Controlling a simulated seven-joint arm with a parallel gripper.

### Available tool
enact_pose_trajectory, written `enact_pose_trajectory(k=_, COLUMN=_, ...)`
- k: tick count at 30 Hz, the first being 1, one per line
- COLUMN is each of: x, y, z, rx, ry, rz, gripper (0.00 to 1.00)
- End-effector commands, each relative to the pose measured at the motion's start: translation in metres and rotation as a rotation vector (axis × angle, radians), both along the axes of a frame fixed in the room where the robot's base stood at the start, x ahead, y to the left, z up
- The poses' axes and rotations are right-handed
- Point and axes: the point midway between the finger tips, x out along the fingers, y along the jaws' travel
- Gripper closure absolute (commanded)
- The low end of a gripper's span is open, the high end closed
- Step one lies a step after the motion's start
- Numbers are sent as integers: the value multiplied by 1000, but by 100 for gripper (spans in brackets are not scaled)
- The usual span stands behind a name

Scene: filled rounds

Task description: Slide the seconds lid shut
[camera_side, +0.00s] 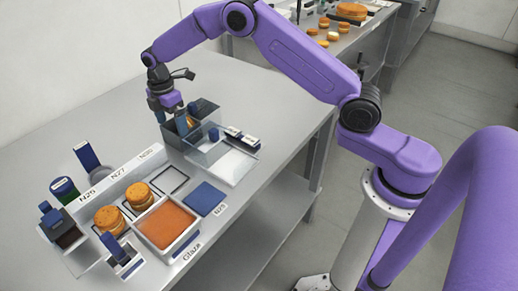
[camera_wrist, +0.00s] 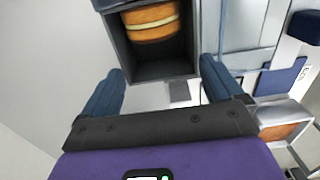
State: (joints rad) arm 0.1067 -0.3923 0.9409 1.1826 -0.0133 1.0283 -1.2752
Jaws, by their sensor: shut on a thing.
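A dark grey open-topped bin (camera_side: 176,138) stands at the far side of the bench; it also shows in the wrist view (camera_wrist: 150,68). An orange filled round (camera_wrist: 152,24) lies inside it and shows in the side view too (camera_side: 191,108). A dark blue slab, seemingly the lid (camera_side: 206,107), sits at the bin's back end, its edge cut off at the top of the wrist view (camera_wrist: 118,4); the bin's near part is uncovered. My gripper (camera_side: 171,117) straddles the bin's near end, its blue fingers (camera_wrist: 162,66) on either side. The exact finger contact is hidden.
A clear-covered tray (camera_side: 232,165) lies right beside the bin. In front are a labelled rack (camera_side: 120,178) with filled rounds (camera_side: 109,219), an orange glaze tray (camera_side: 168,225) and a blue pad (camera_side: 206,198). The bench's left and back are bare.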

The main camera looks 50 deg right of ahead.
Motion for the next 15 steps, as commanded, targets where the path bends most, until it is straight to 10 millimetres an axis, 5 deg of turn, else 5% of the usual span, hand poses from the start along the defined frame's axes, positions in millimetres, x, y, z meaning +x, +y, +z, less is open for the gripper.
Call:
enact_pose_trajectory(k=1, x=1, y=24, z=3, rx=24, ry=-19, rz=9, gripper=23)
enact_pose_trajectory(k=14, x=0, y=49, z=3, rx=23, ry=-18, rz=10, gripper=24)
enact_pose_trajectory(k=15, x=0, y=52, z=3, rx=23, ry=-18, rz=10, gripper=46)
